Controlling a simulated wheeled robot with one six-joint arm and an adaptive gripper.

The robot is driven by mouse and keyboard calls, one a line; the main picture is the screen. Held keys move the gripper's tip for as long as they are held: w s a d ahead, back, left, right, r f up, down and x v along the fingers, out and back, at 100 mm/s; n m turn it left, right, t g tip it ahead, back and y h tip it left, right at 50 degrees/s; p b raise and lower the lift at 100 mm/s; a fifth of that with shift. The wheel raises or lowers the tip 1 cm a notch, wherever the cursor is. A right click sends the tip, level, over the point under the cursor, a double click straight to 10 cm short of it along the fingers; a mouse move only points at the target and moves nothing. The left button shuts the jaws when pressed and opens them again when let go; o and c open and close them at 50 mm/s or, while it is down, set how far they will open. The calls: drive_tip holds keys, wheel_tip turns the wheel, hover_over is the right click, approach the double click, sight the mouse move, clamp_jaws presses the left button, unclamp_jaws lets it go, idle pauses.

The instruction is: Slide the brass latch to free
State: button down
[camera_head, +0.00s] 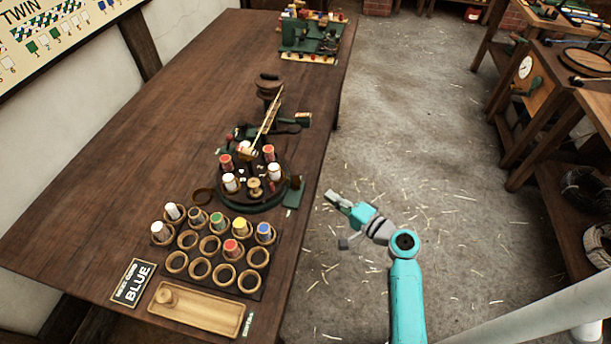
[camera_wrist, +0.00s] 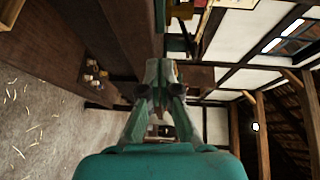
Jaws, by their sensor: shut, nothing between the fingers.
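My gripper (camera_head: 338,201) is to the right of the table edge, over the open floor, and apart from everything on the table. In the wrist view the fingers (camera_wrist: 161,72) are together with nothing held. The round dark-green rope machine (camera_head: 250,203) stands on the table to the left of my gripper, with red and white bobbins on it. A small green plate (camera_head: 291,199) sits at its right side by the table edge, and another green piece (camera_head: 303,119) sits further back. I cannot make out the brass latch; it is too small or hidden.
The long wooden table (camera_head: 180,105) fills the left. A rack of cups (camera_head: 251,281) with coloured spools, a wooden tray (camera_head: 200,331) and a BLUE card (camera_head: 133,282) lie at its front. A green device (camera_head: 310,45) stands at the far end. Straw-strewn floor (camera_head: 430,130) is clear between table and right benches.

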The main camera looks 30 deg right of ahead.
sight(305, 183)
drive_tip(key=shift+t+y, duration=0.3)
drive_tip(key=shift+y, duration=0.2)
drive_tip(key=r, duration=0.1)
drive_tip(key=w+d+r, duration=0.1)
drive_tip(key=d+r, duration=0.1)
drive_tip(key=shift+w+d, duration=0.25)
drive_tip(key=shift+w, duration=0.05)
drive_tip(key=x, duration=0.9)
drive_tip(key=shift+w+a, duration=0.1)
drive_tip(key=shift+w, duration=0.15)
drive_tip(key=shift+w+a, duration=0.2)
drive_tip(key=shift+a, duration=0.05)
drive_tip(key=shift+s+a, duration=1.15)
drive_tip(key=shift+a, duration=0.3)
drive_tip(key=shift+s+a, duration=1.6)
drive_tip(key=shift+s, duration=0.05)
